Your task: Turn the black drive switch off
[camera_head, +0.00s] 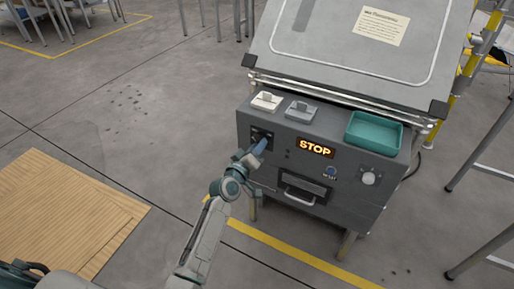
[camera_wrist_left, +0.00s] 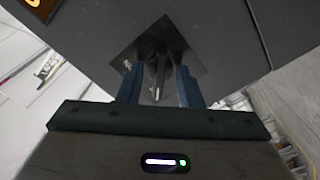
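The black drive switch (camera_head: 257,133) is on a dark square plate at the upper left of the grey cabinet's front, partly hidden by my left gripper (camera_head: 261,147). In the left wrist view, the switch's dark lever (camera_wrist_left: 157,74) stands out from the plate (camera_wrist_left: 188,64). My left gripper (camera_wrist_left: 159,88) is there with its two blue fingers apart, one on each side of the lever as seen from the wrist. I cannot tell whether either finger touches it. My right gripper is not in view.
A wooden board (camera_head: 60,215) lies at left; open floor lies between.

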